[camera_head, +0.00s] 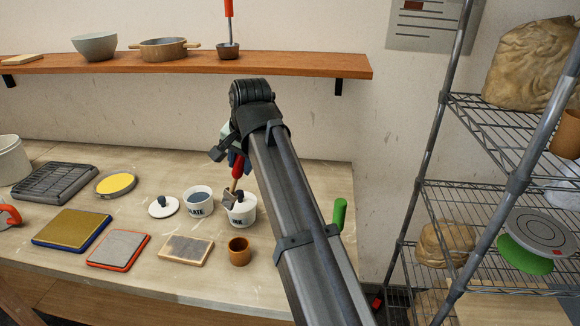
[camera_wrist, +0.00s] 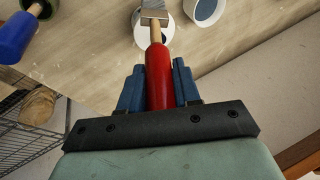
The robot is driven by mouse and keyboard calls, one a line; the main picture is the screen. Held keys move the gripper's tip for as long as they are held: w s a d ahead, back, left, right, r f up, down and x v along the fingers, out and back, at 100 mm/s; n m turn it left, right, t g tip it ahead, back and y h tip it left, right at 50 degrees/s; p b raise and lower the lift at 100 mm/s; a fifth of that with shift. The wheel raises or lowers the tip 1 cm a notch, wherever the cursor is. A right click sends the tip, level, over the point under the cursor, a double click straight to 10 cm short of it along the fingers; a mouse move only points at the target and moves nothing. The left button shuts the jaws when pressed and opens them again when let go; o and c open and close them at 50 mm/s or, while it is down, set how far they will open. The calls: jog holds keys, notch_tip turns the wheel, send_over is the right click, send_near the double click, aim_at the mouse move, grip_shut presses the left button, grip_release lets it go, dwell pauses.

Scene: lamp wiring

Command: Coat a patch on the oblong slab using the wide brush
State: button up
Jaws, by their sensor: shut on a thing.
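My gripper (camera_head: 238,160) is shut on the red handle of a brush (camera_wrist: 158,75), which points away from the jaws. Several flat pieces lie on the bench: a wood-edged grey slab (camera_head: 186,249), a red-edged grey slab (camera_head: 118,248), a blue-edged yellow-brown slab (camera_head: 73,230) and a round yellow piece (camera_head: 116,184). Which one is meant by the oblong slab is unclear.
A loose white lid (camera_head: 164,207) lies left of the pots. A brown cup (camera_head: 238,250) stands near the bench's front edge. A dark grated tray (camera_head: 55,183) is at the back left. A wire rack (camera_head: 480,190) stands on the right. A shelf (camera_head: 180,64) runs above.

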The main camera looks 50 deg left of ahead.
jog(key=s+a+r+n+g, duration=0.15)
jog(key=s+a, duration=0.25)
jog(key=s, duration=0.5)
jog(key=s+a+r+n, duration=0.15)
jog(key=s+a, duration=0.25)
jog(key=s, duration=0.5)
jog(key=shift+n, duration=0.3)
jog(key=shift+s+a+f, duration=0.1)
jog(key=shift+a+f, duration=0.05)
jog(key=shift+f, duration=2.7)
